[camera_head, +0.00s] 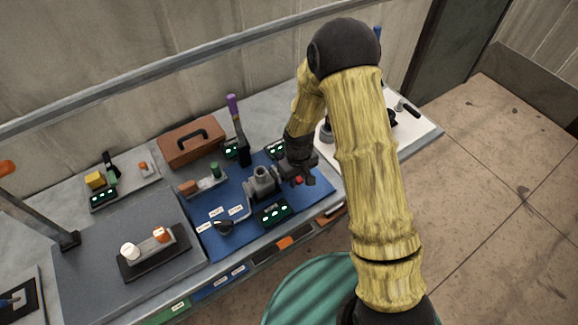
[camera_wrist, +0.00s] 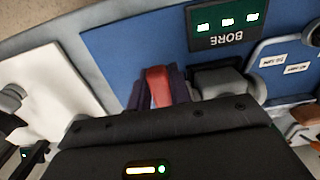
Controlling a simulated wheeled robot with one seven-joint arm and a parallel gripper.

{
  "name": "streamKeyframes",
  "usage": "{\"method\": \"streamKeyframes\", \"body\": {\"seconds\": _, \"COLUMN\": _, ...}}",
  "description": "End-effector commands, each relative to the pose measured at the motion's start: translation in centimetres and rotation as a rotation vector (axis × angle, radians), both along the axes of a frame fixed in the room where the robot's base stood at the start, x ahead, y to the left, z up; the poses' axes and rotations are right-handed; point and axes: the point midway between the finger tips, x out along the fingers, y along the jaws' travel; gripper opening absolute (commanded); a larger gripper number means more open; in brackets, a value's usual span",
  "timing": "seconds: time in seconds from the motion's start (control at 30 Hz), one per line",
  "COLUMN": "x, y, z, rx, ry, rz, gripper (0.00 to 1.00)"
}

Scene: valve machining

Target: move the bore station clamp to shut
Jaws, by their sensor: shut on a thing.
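The bore station's blue board (camera_head: 213,245) lies mid-bench; it also shows in the wrist view (camera_wrist: 120,45). A grey valve body (camera_head: 262,182) sits just left of my gripper. The clamp's base is mostly hidden.
A tall purple-topped lever (camera_head: 233,106) rises behind the valve body. A brown toolbox (camera_head: 191,143) stands at the back. A white board (camera_head: 418,128) is to the right, partly behind my arm.

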Motion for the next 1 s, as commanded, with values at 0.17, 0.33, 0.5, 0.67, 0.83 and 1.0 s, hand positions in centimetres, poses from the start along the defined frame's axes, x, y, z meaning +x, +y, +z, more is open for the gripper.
{"method": "streamKeyframes", "body": {"seconds": 0.17, "x": 0.2, "y": -0.2, "z": 0.1, "rx": 0.000, "ry": 0.000, "rz": 0.028, "gripper": 0.00}}
{"method": "streamKeyframes", "body": {"seconds": 0.33, "x": 1.0, "y": -1.0, "z": 0.2, "rx": 0.001, "ry": -0.001, "rz": 0.177, "gripper": 0.00}}
{"method": "streamKeyframes", "body": {"seconds": 0.5, "x": 1.6, "y": -1.6, "z": 0.1, "rx": 0.001, "ry": -0.001, "rz": 0.306, "gripper": 0.00}}
{"method": "streamKeyframes", "body": {"seconds": 0.67, "x": 1.6, "y": -1.7, "z": 0.0, "rx": 0.000, "ry": -0.001, "rz": 0.318, "gripper": 0.00}}
{"method": "streamKeyframes", "body": {"seconds": 0.83, "x": 1.7, "y": -1.7, "z": 0.1, "rx": 0.000, "ry": -0.002, "rz": 0.327, "gripper": 0.00}}
{"method": "streamKeyframes", "body": {"seconds": 1.0, "x": 2.6, "y": -2.2, "z": 0.2, "rx": 0.002, "ry": -0.002, "rz": 0.451, "gripper": 0.00}}
